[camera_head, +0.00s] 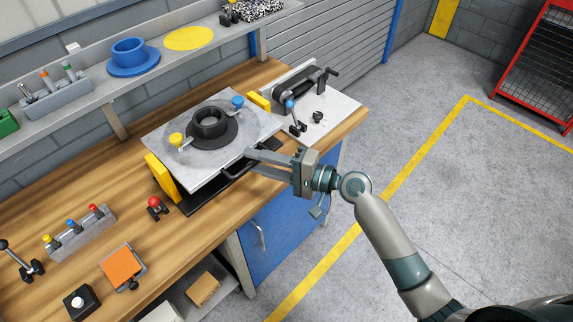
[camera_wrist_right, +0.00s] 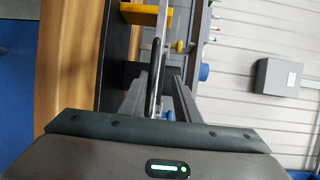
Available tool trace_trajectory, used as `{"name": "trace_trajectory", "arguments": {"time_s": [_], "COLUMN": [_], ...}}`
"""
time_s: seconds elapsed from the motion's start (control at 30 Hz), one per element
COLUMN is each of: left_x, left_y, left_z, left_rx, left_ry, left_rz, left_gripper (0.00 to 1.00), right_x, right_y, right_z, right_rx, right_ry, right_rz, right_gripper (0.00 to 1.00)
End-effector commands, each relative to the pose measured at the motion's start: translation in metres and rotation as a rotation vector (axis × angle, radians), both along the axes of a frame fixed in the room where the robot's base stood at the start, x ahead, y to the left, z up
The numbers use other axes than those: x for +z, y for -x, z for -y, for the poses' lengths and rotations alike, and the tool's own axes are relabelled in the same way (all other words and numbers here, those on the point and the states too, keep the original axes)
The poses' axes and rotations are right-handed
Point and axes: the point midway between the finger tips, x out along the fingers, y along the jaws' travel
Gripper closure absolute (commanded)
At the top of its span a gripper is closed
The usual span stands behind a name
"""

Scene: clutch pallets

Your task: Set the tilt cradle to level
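The tilt cradle's grey plate (camera_head: 160,127) sits on the bench between two yellow end brackets (camera_head: 161,177), over a black base (camera_head: 196,205). Its exact angle is hard to judge. A black ring-shaped part (camera_head: 210,124) rests on the plate between a yellow knob (camera_head: 176,139) and a blue knob (camera_head: 238,102). A black bar handle (camera_head: 237,172) runs along the plate's front edge. My right gripper (camera_head: 248,161) is at this handle with its fingers apart. In the right wrist view, the handle (camera_wrist_right: 154,80) lies between the open fingers. My left gripper is out of view.
A clamp fixture (camera_head: 298,85) stands on a pale plate at right. A red-knobbed lever (camera_head: 155,206), a block with coloured knobs (camera_head: 80,233) and an orange pad (camera_head: 122,264) lie at left. A shelf (camera_head: 108,92) runs behind.

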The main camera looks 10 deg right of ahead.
Motion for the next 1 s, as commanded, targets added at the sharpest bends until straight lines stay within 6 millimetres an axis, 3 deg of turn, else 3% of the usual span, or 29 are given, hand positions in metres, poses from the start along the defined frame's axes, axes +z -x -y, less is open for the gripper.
{"name": "trace_trajectory", "arguments": {"time_s": [0.37,1.0], "left_x": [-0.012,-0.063], "left_y": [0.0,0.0], "left_z": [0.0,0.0], "left_rx": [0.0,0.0], "left_ry": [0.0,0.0], "left_rz": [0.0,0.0], "left_gripper": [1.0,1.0], "right_x": [-0.002,0.005], "right_y": [0.013,0.075], "right_z": [0.021,0.124], "right_rx": [0.0,0.0], "right_ry": [0.002,0.003], "right_rz": [0.001,-0.001], "right_gripper": [0.73,0.73]}}
